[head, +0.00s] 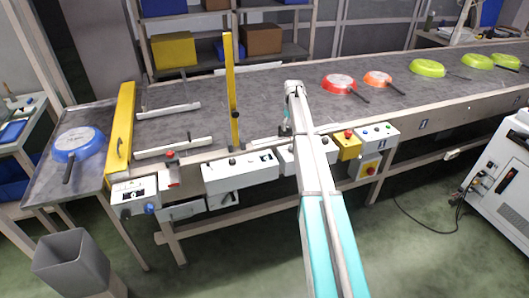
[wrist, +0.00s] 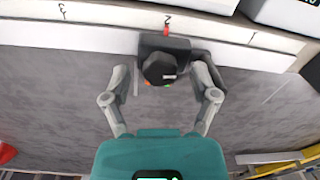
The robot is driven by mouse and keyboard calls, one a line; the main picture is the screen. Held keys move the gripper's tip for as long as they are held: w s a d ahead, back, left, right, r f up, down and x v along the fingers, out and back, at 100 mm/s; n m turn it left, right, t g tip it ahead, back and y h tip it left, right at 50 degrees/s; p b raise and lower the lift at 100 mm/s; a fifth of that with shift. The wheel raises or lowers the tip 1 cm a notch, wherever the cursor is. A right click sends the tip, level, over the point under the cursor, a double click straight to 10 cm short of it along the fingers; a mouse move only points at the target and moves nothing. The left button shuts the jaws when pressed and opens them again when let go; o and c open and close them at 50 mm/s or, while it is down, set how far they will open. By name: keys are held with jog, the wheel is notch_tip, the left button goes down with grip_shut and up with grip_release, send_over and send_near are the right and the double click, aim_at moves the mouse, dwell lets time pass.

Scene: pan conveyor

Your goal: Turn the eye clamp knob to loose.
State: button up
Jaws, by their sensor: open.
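In the wrist view the black clamp knob (wrist: 158,69) sits on a dark block (wrist: 178,44) at the pale rail. A red pointer on the block is at the mark 2. My gripper (wrist: 160,76) is open, with one finger on each side of the knob and gaps visible between. I cannot tell whether the fingertips are level with the knob in depth. In the head view my gripper (head: 286,127) is at the belt's front edge, above the white control boxes. The knob cannot be made out there.
Red (head: 339,83), orange (head: 377,78) and green (head: 427,68) pans lie on the belt at right. A blue pan (head: 78,143) lies at far left. A yellow post (head: 231,90) stands left of my arm. White control boxes (head: 240,172) line the front edge.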

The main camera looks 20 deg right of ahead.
jog(key=m, duration=0.7)
jog(key=shift+m, duration=0.4)
notch_tip(320, 180, up, 14)
jog(key=p, duration=1.4)
jog(key=s+a+f+n+b, duration=0.1)
jog(key=s+a+f+b, duration=0.1)
jog(key=s+a, duration=0.8)
jog(key=s+a+f+n+b, duration=0.2)
jog(key=s+a, duration=0.8)
jog(key=s, duration=0.5)
jog(key=shift+s+f, duration=0.15)
jog(key=shift+f, duration=0.1)
jog(key=shift+a, duration=0.1)
jog(key=s+a+n, duration=0.1)
jog(key=s+a, duration=0.2)
jog(key=s, duration=0.5)
jog(key=s+a+n, duration=0.1)
jog(key=s+a, duration=0.3)
jog(key=s, duration=0.4)
jog(key=shift+s+a, duration=0.2)
